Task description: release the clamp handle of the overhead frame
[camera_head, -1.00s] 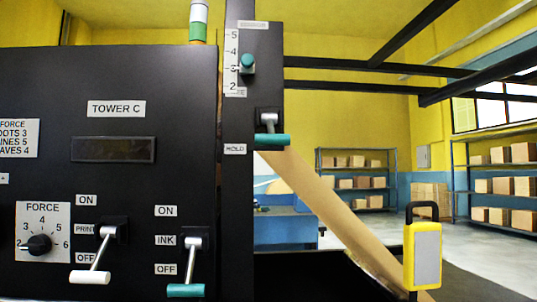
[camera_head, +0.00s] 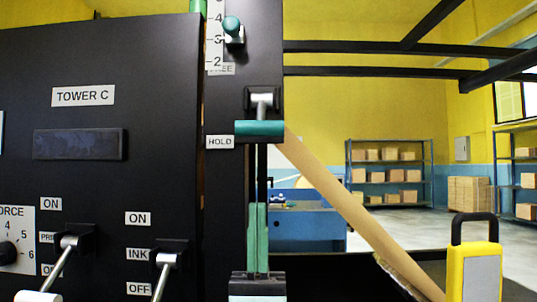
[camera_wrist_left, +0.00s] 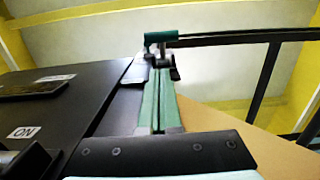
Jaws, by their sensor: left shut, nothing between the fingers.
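The clamp handle (camera_head: 260,130) is a teal bar on a grey lever, on the black post (camera_head: 225,190). It is down beside the HOLD label (camera_head: 220,142); the partly hidden FREE label (camera_head: 222,70) is above it. The handle also shows in the left wrist view (camera_wrist_left: 160,37), ahead of the fingertips. The black beams of the overhead frame (camera_head: 370,46) run off to the upper right. My left gripper (camera_head: 257,207) has green fingers, shut and empty, pointing up below the handle with a gap. In the left wrist view its fingers (camera_wrist_left: 157,98) are together. My right gripper is not in view.
The black TOWER C panel (camera_head: 100,200) with PRINT (camera_head: 68,243) and INK (camera_head: 168,260) levers stands left. A teal knob (camera_head: 232,27) on a scale is above the handle. The brown paper web (camera_head: 350,210) slopes down right. A yellow lamp (camera_head: 474,265) is lower right.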

